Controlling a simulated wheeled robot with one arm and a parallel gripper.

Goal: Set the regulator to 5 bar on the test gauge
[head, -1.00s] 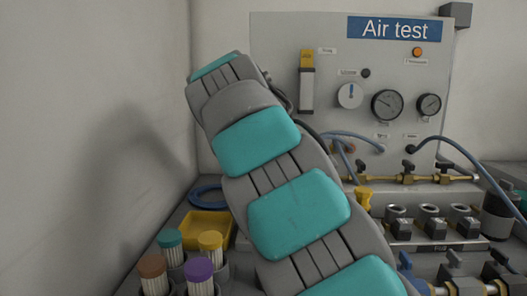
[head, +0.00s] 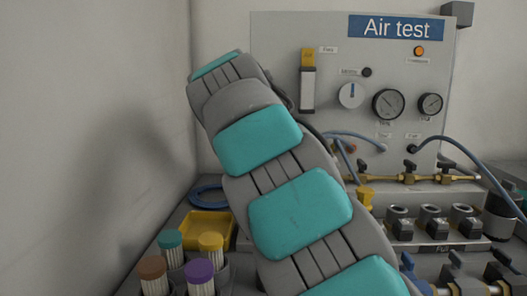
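The grey "Air test" panel (head: 285,40) stands at the back. It carries a larger round gauge (head: 388,105) and a smaller round gauge (head: 430,104); their readings and labels are too small to read. A white round dial (head: 351,95) with a blue mark sits left of the gauges, below a small black knob (head: 367,72). A yellow knob-like part (head: 365,196) shows low beside my arm; I cannot tell which part is the regulator. My grey and teal arm crosses the middle, covering part of the bench and panel. My gripper is not visible.
Brass valves (head: 410,178) with black handles line the panel's foot. Blue hoses (head: 460,148) loop out front. Black fittings (head: 430,218) stand in a row at right. A yellow tray (head: 207,224) and several colour-capped cylinders (head: 200,272) are at left, near the wall.

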